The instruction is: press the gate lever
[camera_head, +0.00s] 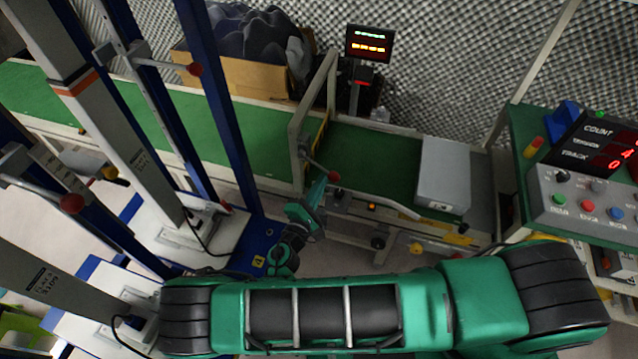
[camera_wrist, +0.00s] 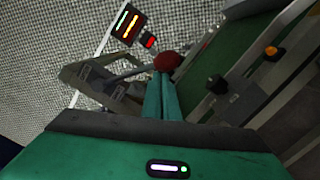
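The gate lever (camera_head: 318,166) is a thin rod with a red ball knob, beside the pale gate frame on the near side of the green conveyor. In the wrist view its red knob (camera_wrist: 167,61) sits just beyond my fingertips, with its rod running left. I cannot tell whether the tips touch the knob.
A grey box (camera_head: 444,172) sits on the conveyor (camera_head: 372,158) right of the gate frame (camera_head: 298,140). A control panel (camera_head: 588,205) with buttons stands at the right. Blue posts and other red-knobbed levers (camera_head: 195,69) crowd the left. A small display (camera_head: 369,44) stands behind the conveyor.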

